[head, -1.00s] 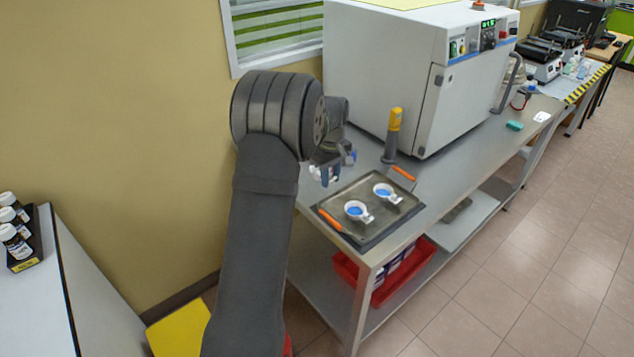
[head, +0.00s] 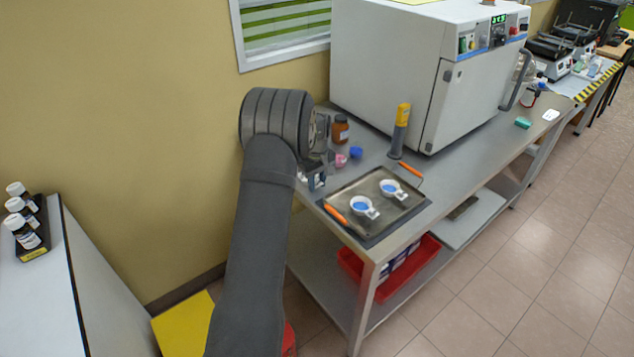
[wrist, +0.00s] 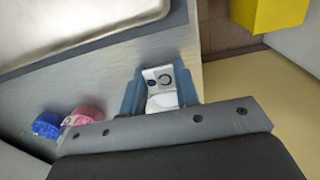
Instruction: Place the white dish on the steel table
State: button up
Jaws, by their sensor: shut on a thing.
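My gripper (head: 317,181) is low over the near left corner of the steel table (head: 466,152), left of the tray. In the wrist view its blue-grey fingers (wrist: 160,92) are shut on a small white piece, which I take to be the white dish (wrist: 158,76). Only a flat part with a dark ring mark shows; the rest is hidden. Bare steel tabletop (wrist: 115,85) lies behind it, with the table's edge close to the right finger. I cannot tell whether the dish touches the table.
A tray (head: 385,216) with orange handles holds two white cups with blue inside (head: 363,207) (head: 390,187). A pink item (head: 341,160), a blue item (head: 357,153) and a brown bottle (head: 341,129) stand behind my gripper. A yellow-topped tool (head: 401,130) and white oven (head: 400,80) stand beyond.

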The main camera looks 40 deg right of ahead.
aim_at(317, 183)
jog(key=shift+f, duration=0.2)
jog(key=o, duration=1)
jog(key=shift+c, duration=0.2)
jog(key=shift+r, duration=0.1)
notch_tip(317, 183, up, 12)
notch_tip(317, 183, down, 12)
jog(key=shift+f, duration=0.15)
notch_tip(317, 183, up, 3)
jog(key=shift+f, duration=0.15)
jog(key=shift+r, duration=0.8)
